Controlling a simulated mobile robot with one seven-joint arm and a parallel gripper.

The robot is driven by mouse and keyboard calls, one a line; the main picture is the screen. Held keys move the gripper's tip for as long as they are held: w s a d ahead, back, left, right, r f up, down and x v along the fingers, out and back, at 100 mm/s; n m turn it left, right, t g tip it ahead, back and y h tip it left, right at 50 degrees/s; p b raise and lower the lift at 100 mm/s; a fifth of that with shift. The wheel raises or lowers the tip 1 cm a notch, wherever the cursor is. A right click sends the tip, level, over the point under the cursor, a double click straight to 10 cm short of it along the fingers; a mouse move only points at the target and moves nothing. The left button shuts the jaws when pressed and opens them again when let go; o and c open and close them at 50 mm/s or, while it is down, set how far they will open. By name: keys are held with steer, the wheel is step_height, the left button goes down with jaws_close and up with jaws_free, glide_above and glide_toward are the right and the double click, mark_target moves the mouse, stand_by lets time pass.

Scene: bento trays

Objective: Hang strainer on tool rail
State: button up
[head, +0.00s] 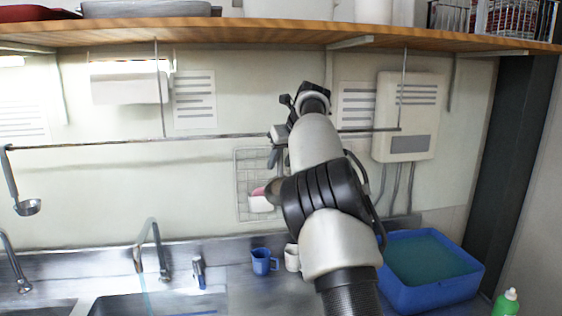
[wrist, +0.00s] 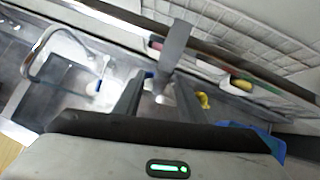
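The tool rail (head: 215,138) runs across the wall below the wooden shelf. A ladle (head: 27,206) hangs at its left end. My arm reaches up to the rail's right part and hides much of my gripper (head: 273,158), whose dark fingers show just below the rail. In the wrist view, the two fingers of my gripper (wrist: 160,80) stand apart. A flat grey strip (wrist: 176,45) meets the gap at their tips. I cannot tell if it is a held handle or lies behind. No strainer bowl can be made out.
A wire grid (head: 250,160) with a white cup hangs behind the arm. A blue tub (head: 472,278) is at the lower right, a blue mug (head: 262,262) on the counter, and a faucet (head: 155,245) at the sink. The rail's left-middle stretch is clear.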

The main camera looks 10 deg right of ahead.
steer(key=v, duration=1.6)
steer(key=s+d+r+n, duration=0.1)
steer(key=s+d+n, duration=0.1)
steer(key=s+n, duration=0.45)
steer(key=s+a+f+n, duration=0.2)
steer(key=s+f+n, duration=0.5)
steer(key=s, duration=0.4)
steer(key=s+a+f+n+g+h, duration=0.1)
steer(key=s+a+f+n, duration=0.2)
steer(key=s+f+n, duration=0.4)
steer(key=s+a+f+n+g+h, duration=0.1)
steer(key=s+a+f+n, duration=0.2)
steer(key=s+f+n, duration=0.5)
steer(key=s+n+p, duration=0.1)
steer(key=s+n, duration=0.3)
steer(key=s, duration=0.4)
steer(key=shift+s, duration=0.3)
